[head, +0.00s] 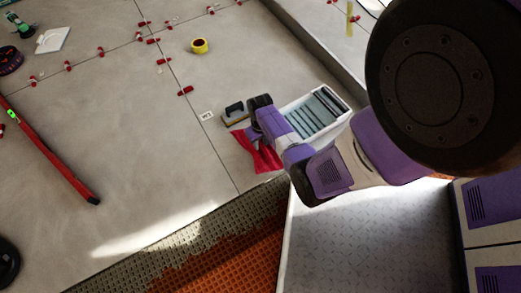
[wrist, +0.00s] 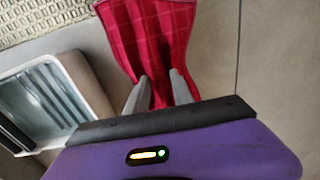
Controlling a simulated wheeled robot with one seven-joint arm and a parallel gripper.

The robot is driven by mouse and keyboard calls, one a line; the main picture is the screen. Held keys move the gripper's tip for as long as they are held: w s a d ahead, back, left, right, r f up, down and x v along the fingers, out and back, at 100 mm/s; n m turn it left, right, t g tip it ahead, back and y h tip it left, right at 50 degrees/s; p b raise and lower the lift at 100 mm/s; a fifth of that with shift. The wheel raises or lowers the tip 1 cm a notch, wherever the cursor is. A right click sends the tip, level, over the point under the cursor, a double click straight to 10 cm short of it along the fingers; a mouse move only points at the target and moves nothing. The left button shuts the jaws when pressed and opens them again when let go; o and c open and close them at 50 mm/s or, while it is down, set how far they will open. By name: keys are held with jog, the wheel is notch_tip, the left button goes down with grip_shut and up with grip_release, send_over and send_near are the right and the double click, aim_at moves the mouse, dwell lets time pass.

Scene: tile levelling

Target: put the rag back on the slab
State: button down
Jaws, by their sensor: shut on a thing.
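The red rag (head: 262,156) shows below my gripper in the head view, close to the slab's near edge. In the wrist view the red checked rag (wrist: 150,38) spreads out from between the two grey fingers. My gripper (wrist: 162,90) is shut on the rag's near end. The grey slab (head: 180,150) lies under and around this spot, and its bare surface shows in the wrist view (wrist: 270,75). I cannot tell whether the rag touches the slab or hangs just above it. My wrist hides part of the rag in the head view.
A white wash tray with dark bars (head: 318,112) stands right beside my gripper. A float with a black handle (head: 234,113) is just left. Open slab is at left.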

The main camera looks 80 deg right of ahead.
aim_at(261, 148)
jog(key=shift+f+b, duration=1.3)
jog(key=shift+f, duration=0.9)
jog(key=shift+f, duration=0.15)
jog(key=c, duration=1.1)
grip_release()
